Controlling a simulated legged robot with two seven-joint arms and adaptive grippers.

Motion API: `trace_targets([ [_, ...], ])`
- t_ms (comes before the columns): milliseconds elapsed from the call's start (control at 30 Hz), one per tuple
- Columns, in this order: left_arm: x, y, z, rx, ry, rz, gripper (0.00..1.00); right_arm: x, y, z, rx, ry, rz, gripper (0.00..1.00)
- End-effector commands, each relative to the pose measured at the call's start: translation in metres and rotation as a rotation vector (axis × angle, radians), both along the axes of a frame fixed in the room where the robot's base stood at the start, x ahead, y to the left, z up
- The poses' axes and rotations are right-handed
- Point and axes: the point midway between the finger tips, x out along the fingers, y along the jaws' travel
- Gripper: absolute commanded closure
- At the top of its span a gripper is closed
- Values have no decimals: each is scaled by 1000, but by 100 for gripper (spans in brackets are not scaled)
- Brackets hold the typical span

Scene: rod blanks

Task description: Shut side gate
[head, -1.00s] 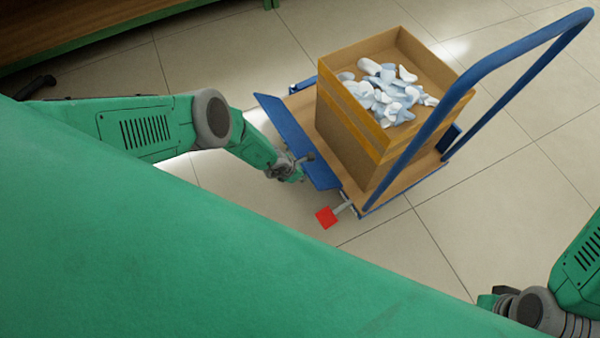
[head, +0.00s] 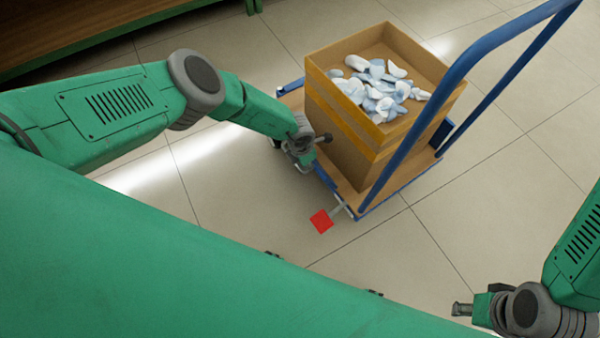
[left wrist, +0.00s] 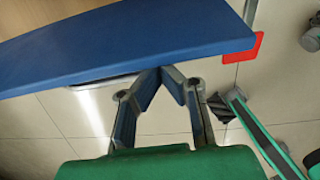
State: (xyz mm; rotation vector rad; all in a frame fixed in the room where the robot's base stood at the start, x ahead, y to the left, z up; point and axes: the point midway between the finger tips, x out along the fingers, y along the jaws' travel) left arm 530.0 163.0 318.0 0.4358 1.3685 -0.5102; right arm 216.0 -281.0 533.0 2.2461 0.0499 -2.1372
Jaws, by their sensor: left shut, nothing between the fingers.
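My left gripper (head: 298,165) is at the near left side of the cart. Its fingertips (left wrist: 164,70) are together and empty, at the panel's lower edge; contact is unclear. The cart (head: 293,100) has a tan deck and a blue handle (head: 455,75). My right gripper (head: 462,309) is at the lower right, away from the cart; its fingers are too small to judge.
An open cardboard box (head: 338,130) with yellow tape, holding several white and bluish pieces (head: 375,85), stands on the deck. A red pedal (head: 321,221) sticks out at the cart's near corner. A wooden bench (head: 85,35) is at the upper left. Tiled floor around the cart is clear.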

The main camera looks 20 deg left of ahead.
Motion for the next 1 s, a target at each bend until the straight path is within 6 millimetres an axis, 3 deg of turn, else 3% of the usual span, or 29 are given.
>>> trace_targets([
  [33,7,-4,-3,-2,-4,-4,100,0,0,-16,0,0,0,74],
  [100,12,-8,0,-1,-3,-2,100,0,0,-27,0,1,0,74],
  [400,33,-23,10,-1,-3,0,100,0,0,-59,0,0,0,74],
  [1000,41,-29,16,0,-1,1,100,0,0,-69,0,0,0,74],
])
